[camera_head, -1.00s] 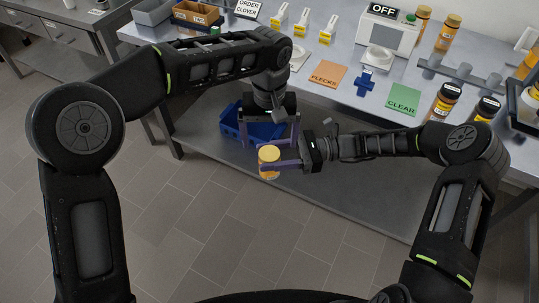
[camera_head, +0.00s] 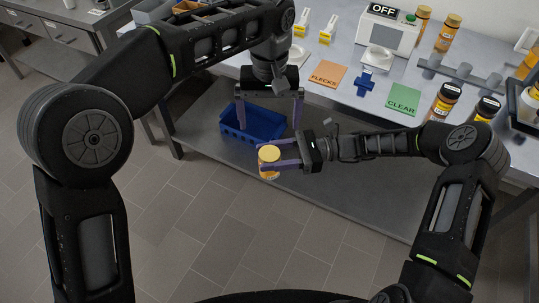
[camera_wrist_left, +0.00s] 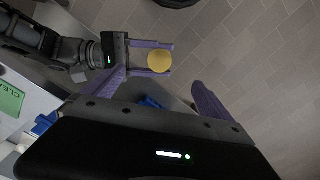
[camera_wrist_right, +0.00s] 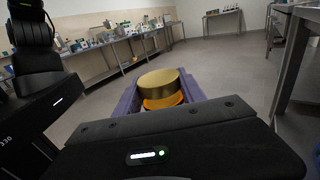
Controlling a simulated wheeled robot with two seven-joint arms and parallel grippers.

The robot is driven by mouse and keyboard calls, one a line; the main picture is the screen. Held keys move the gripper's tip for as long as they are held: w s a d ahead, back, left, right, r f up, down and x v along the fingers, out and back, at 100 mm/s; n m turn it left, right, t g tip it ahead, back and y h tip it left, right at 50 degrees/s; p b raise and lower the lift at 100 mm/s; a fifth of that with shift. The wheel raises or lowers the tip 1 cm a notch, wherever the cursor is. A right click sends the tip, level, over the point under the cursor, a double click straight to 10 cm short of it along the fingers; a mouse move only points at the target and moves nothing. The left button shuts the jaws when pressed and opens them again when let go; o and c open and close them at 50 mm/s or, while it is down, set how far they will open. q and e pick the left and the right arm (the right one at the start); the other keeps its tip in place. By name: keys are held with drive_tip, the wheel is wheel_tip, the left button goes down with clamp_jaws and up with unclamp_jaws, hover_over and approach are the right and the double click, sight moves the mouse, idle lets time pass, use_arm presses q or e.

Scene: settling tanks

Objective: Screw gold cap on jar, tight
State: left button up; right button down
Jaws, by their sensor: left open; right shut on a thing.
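The gold cap (camera_head: 268,153) sits on top of the jar (camera_head: 268,173), which is upright. My right gripper (camera_head: 272,160) is shut on the jar's body, below the cap, and holds it in the air in front of the bench. In the right wrist view the gold cap (camera_wrist_right: 160,82) sits over the orange jar (camera_wrist_right: 163,102); I cannot tell how tight it is. My left gripper (camera_head: 270,128) is open and empty, above and behind the jar, fingers pointing down. In the left wrist view the cap (camera_wrist_left: 160,62) lies beyond the open fingers, apart from them.
A blue crate (camera_head: 262,123) is on the lower shelf behind the left fingers. The bench (camera_head: 335,95) holds an orange FLECKS card (camera_head: 327,75), a green CLEAR card (camera_head: 403,99), a blue cross-shaped piece (camera_head: 366,87) and several amber jars. The floor in front is clear.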

use_arm(q)
drive_tip(key=shift+r, duration=0.4)
drive_tip(key=s+a+f+n+g+h, duration=0.15)
drive_tip(key=s+f, duration=0.25)
drive_tip(key=f, duration=0.6)
drive_tip(key=s+a+f+h, duration=0.15)
drive_tip(key=s+f, duration=0.25)
drive_tip(key=f, duration=0.5)
drive_tip(key=s+a+f+g+h, duration=0.15)
drive_tip(key=s+f, duration=0.25)
drive_tip(key=f, duration=0.6)
drive_tip(key=s+a+f+n+t, duration=0.1)
drive_tip(key=s+a+f+t, duration=0.2)
drive_tip(key=s+a+f, duration=0.4)
drive_tip(key=s+f, duration=0.3)
drive_tip(key=shift+s+a+t, duration=0.15)
drive_tip(key=shift+s+t, duration=0.05)
drive_tip(key=shift+t, duration=0.2)
drive_tip(key=shift+f, duration=0.1)
use_arm(e)
drive_tip(key=shift+r, duration=0.1)
